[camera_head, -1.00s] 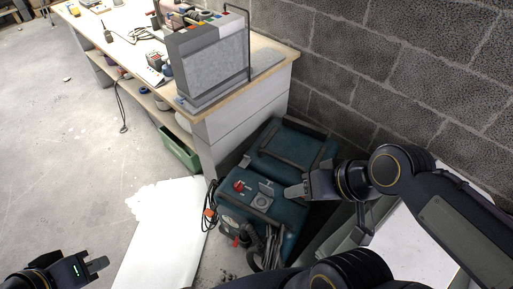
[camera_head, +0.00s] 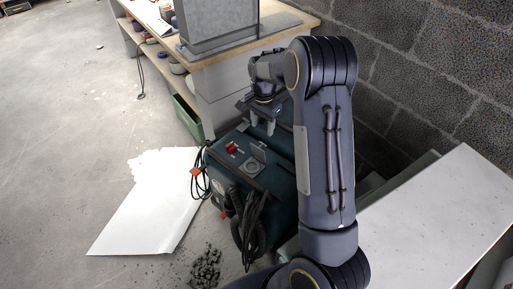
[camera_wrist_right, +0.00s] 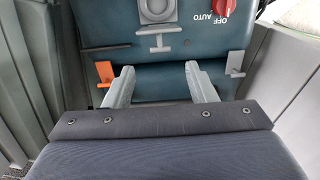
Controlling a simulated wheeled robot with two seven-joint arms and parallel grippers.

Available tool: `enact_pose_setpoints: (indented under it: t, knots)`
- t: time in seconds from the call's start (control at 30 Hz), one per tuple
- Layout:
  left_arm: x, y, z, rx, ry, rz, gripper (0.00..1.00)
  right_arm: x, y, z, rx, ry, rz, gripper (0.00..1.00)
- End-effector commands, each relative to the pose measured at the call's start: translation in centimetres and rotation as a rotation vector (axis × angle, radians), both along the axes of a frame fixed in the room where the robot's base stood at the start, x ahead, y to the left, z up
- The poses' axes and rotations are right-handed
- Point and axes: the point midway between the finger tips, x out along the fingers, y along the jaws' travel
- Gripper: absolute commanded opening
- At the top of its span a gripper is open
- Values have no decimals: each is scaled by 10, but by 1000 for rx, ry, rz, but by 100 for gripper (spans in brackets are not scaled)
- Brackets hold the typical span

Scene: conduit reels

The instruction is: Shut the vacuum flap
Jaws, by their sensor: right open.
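The vacuum (camera_head: 228,185) is a teal box on the floor beside the bench. On its top are a red knob (camera_head: 231,147) and a grey round socket (camera_head: 252,166). The small grey flap (camera_head: 259,152) stands raised at the socket's edge. In the right wrist view the round socket (camera_wrist_right: 157,10) is at the top, with the flap seen nearly edge-on (camera_wrist_right: 158,42) below it. My right gripper (camera_head: 263,124) is open and empty above the vacuum, behind the flap in the head view. Its two fingers (camera_wrist_right: 161,84) point toward the flap, apart from it. My left gripper is out of view.
A workbench (camera_head: 240,51) with a grey case stands behind the vacuum, near a block wall (camera_head: 430,70). A white sheet (camera_head: 150,205) and dark rubble (camera_head: 206,268) lie on the floor. A white-topped surface (camera_head: 430,230) is at right.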

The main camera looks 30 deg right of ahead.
Motion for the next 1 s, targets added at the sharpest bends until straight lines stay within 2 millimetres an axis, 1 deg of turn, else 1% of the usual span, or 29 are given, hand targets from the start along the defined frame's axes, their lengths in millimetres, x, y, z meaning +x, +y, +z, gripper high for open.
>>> enact_pose_setpoints:
  t: [0.17,0.3,0.4,0.5,0.63,0.87,0.9,1.0]
  knots:
    - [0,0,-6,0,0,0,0,0,-1,-22,-2,4,-4,51]
    - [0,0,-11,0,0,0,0,0,-1,-46,-2,6,-3,51]
    - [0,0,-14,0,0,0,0,0,-1,-61,-2,4,-3,51]
    - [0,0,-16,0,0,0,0,0,0,-71,-2,3,-2,51]
    - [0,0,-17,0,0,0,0,0,0,-77,-2,3,-2,51]
    - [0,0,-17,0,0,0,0,0,0,-78,-2,2,-2,51]
    - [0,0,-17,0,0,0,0,0,0,-78,-2,2,-2,50]
    - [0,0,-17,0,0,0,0,0,0,-78,-2,2,-2,36]
